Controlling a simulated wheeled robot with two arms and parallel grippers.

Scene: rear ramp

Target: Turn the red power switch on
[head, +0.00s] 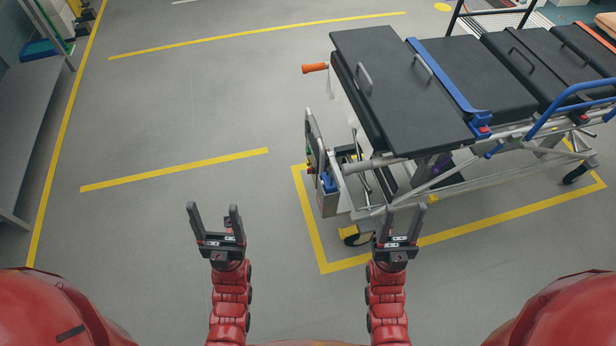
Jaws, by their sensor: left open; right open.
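A wheeled stretcher (405,85) with black pads stands at the right. A control box (328,198) is at its near left end, under an upright panel (315,150) seen almost edge-on. Small coloured parts show there, but I cannot make out the red power switch clearly. My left gripper (214,212) is open and empty above bare floor, left of the box and apart from it. My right gripper (403,213) is open and empty, in front of the stretcher's lower frame in the picture. I cannot tell whether it touches the frame.
An orange handle (315,68) sticks out at the stretcher's left end. Its black caster (354,238) stands inside a yellow floor outline (322,255). A grey bench (25,130) is along the left edge. The floor left of the stretcher is clear.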

